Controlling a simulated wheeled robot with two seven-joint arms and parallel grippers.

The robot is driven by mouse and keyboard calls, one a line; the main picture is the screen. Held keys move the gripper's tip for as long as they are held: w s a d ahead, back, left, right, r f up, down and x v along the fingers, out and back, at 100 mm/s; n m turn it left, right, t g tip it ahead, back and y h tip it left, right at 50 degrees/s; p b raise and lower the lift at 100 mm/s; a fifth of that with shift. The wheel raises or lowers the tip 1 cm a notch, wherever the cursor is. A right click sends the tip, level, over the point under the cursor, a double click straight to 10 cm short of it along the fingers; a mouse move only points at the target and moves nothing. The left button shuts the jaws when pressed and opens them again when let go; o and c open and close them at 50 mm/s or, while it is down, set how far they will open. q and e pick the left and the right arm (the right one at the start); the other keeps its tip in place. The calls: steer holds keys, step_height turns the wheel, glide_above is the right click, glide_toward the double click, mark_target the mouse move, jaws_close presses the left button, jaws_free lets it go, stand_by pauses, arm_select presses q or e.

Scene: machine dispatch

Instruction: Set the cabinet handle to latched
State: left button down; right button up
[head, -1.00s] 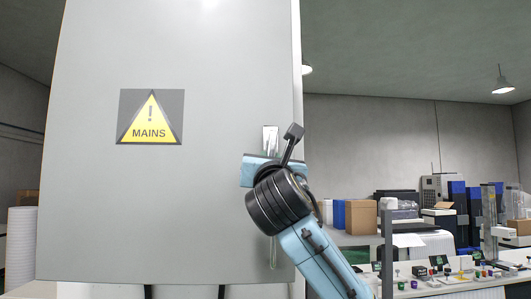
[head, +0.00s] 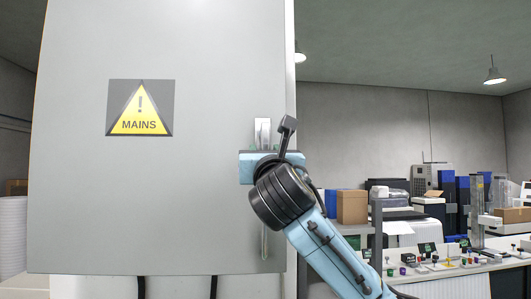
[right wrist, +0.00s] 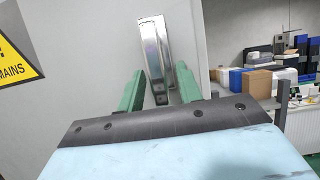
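The grey cabinet door (head: 90,200) fills the left of the head view and carries a yellow MAINS sign (head: 141,108). Its shiny metal handle (head: 262,133) is upright near the door's right edge, with its middle hidden behind my right gripper. In the right wrist view, the handle (right wrist: 155,55) stands beyond the green fingers. My right gripper (right wrist: 160,90) is open, with one finger on each side of the handle's lower part. I cannot tell whether either finger touches it. My left gripper is out of view.
To the right, a workbench (head: 455,285) holds several small coloured parts and stands. Cardboard boxes (head: 352,206) and blue bins stand behind it. A dark post (head: 376,235) rises beside my right arm. The space in front of the door's left part is clear.

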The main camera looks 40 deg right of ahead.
steer(key=b+v, duration=0.3)
steer(key=v, duration=1)
steer(key=shift+s, duration=0.2)
steer(key=shift+w+a+f, duration=0.1)
steer(key=shift+f, duration=0.1)
